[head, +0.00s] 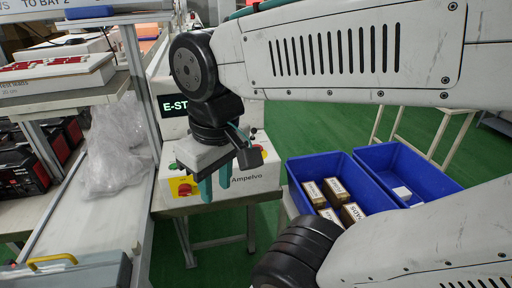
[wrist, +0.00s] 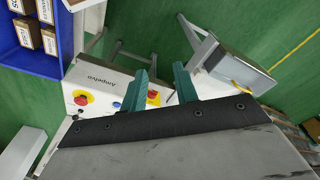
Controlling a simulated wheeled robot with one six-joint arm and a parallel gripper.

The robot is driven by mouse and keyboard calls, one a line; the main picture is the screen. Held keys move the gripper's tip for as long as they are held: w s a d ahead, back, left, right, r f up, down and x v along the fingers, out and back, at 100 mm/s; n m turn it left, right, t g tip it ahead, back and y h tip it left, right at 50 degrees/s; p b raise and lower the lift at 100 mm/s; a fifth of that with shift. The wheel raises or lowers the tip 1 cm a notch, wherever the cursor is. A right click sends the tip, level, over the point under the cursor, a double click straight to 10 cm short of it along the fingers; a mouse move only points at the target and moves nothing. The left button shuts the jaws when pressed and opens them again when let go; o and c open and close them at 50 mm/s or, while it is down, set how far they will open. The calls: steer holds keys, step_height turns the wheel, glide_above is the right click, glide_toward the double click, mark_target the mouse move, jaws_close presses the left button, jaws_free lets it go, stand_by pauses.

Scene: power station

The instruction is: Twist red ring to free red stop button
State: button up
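A white control box (head: 243,190) marked Ampelvo stands on a stand; it also shows in the wrist view (wrist: 98,78). It carries a red control on a round yellow plate (wrist: 82,98) and another red control on a square yellow plate (wrist: 153,98). The square-plate one shows in the head view (head: 185,188), left of my fingers; the round-plate one is largely hidden there. I cannot make out a separate ring on either. My gripper (head: 215,187) points down in front of the box, open and empty. In the wrist view, the square-plate control appears between its teal fingers (wrist: 162,88).
A lit E-ST display (head: 175,106) stands behind the box, partly hidden by my arm. Blue bins (head: 307,168) with cartons stand at right. A bench with a clear plastic bag (head: 112,150) and a grey case with a yellow handle (head: 65,275) are at left.

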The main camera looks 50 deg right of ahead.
steer(key=o, duration=0.6)
steer(key=shift+w+d+f+m+g, duration=0.15)
steer(key=shift+w+d+f+m, duration=0.1)
steer(key=shift+d, duration=0.15)
steer(key=shift+w+d+f+m+g, duration=0.1)
steer(key=shift+d+f+m, duration=0.1)
steer(key=shift+d, duration=0.2)
steer(key=shift+w+d+f+m+g, duration=0.15)
steer(key=shift+w+d+m, duration=0.1)
steer(key=shift+d, duration=0.15)
steer(key=shift+g, duration=0.3)
steer(key=w+d+f, duration=0.2)
steer(key=w+d, duration=0.3)
steer(key=d, duration=0.5)
steer(key=w+d+f, duration=0.2)
steer(key=w+d, duration=0.3)
steer(key=d, duration=0.5)
steer(key=w+d+f, duration=0.2)
steer(key=w+d, duration=0.3)
steer(key=d, duration=0.5)
steer(key=shift+d+f, duration=0.15)
steer(key=shift+d, duration=0.15)
steer(key=shift+w, duration=0.1)
steer(key=shift+n, duration=0.3)
step_height(320, 180, down, 8)
steer(key=shift+r, duration=0.2)
